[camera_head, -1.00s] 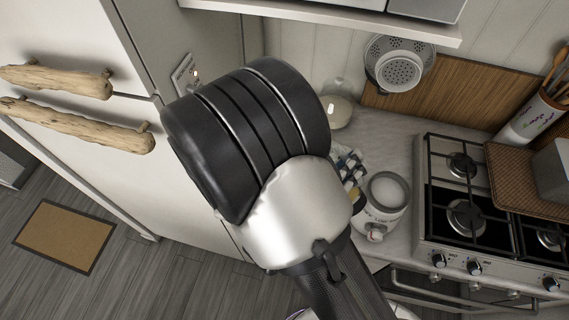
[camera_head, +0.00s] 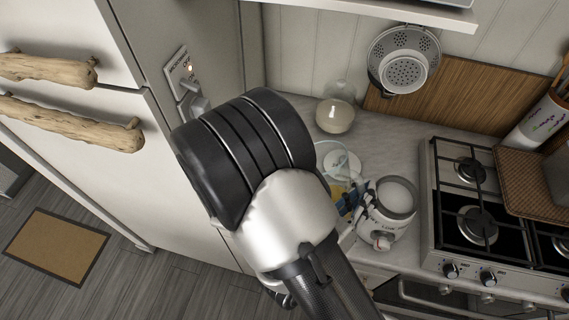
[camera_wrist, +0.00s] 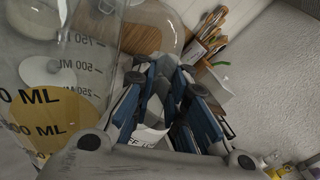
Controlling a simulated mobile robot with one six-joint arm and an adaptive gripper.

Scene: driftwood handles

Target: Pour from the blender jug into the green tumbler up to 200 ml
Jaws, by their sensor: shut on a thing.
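The clear blender jug (camera_wrist: 112,68) fills the left of the wrist view, with ML marks and yellow liquid low in it. In the head view a patch of its yellow liquid (camera_head: 338,191) shows beside my arm. My gripper (camera_head: 353,199), with blue fingers, is there too, and in the wrist view (camera_wrist: 165,98) it is shut on the jug's side, seemingly at its handle, which is mostly hidden. A pale green rim (camera_head: 322,147) around a white disc shows just behind; it may be the green tumbler, but I cannot tell its fill level.
The white blender base (camera_head: 388,213) stands right of my gripper. A glass jar with beige contents (camera_head: 335,116) is behind, near the wall. The hob (camera_head: 477,224) is at the right, the fridge (camera_head: 72,112) at the left. A colander (camera_head: 404,68) hangs on the wall.

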